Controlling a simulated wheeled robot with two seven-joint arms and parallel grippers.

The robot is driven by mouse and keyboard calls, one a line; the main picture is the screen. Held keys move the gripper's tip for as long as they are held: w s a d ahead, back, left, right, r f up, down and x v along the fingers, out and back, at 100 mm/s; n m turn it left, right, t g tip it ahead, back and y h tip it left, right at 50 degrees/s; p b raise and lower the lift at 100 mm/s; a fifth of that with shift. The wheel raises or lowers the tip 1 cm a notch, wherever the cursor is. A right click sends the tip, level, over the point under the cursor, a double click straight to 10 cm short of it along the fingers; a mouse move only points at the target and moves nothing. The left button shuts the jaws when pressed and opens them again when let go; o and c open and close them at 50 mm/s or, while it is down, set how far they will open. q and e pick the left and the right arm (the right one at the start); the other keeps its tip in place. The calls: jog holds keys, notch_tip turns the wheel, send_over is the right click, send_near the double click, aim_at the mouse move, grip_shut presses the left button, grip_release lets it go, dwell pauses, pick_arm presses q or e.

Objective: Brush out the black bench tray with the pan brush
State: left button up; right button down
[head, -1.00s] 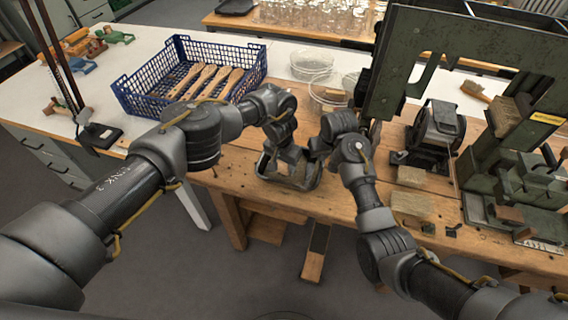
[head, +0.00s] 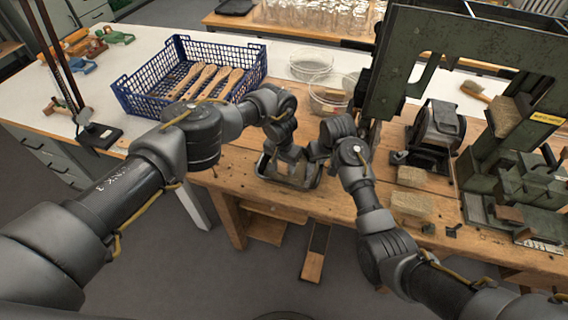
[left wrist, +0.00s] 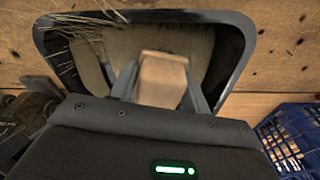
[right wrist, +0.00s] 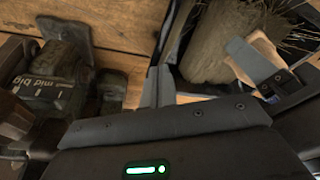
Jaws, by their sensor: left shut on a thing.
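The black bench tray (head: 316,181) lies on the wooden workbench near its front edge. Its dark rim also frames the left wrist view (left wrist: 240,45). My left gripper (head: 289,160) is over the tray and shut on the wooden handle of the pan brush (left wrist: 162,80). The brush's pale bristle head is down inside the tray, and it also shows in the right wrist view (right wrist: 222,45). Loose thin bristles lie at the tray's left end in the left wrist view. My right gripper (right wrist: 157,85) has its fingers close together on the tray's side wall.
A blue crate (head: 135,98) with several wooden brush handles stands behind left. Glass dishes (head: 312,66) stand behind the tray. A green machine (head: 510,150), a dark motor-like unit (head: 435,130) and bristle blocks (head: 412,203) occupy the right of the bench.

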aim_at(286, 177)
pick_arm(q)
jog(key=shift+f, duration=0.95)
jog(key=shift+r, duration=0.1)
jog(key=shift+s+a, duration=0.15)
jog(key=shift+s, duration=0.35)
jog(key=shift+s+a, duration=0.2)
jog(key=shift+s, duration=0.45)
jog(key=shift+s+a, duration=0.15)
jog(key=shift+s, duration=0.5)
jog(key=shift+d, duration=0.1)
jog(key=shift+s+d, duration=0.15)
jog(key=shift+d, duration=0.65)
jog(key=shift+w+d, duration=0.25)
jog(key=shift+w, duration=0.55)
jog(key=shift+w+d, duration=0.2)
jog(key=shift+w, duration=0.6)
jog(key=shift+w, duration=0.1)
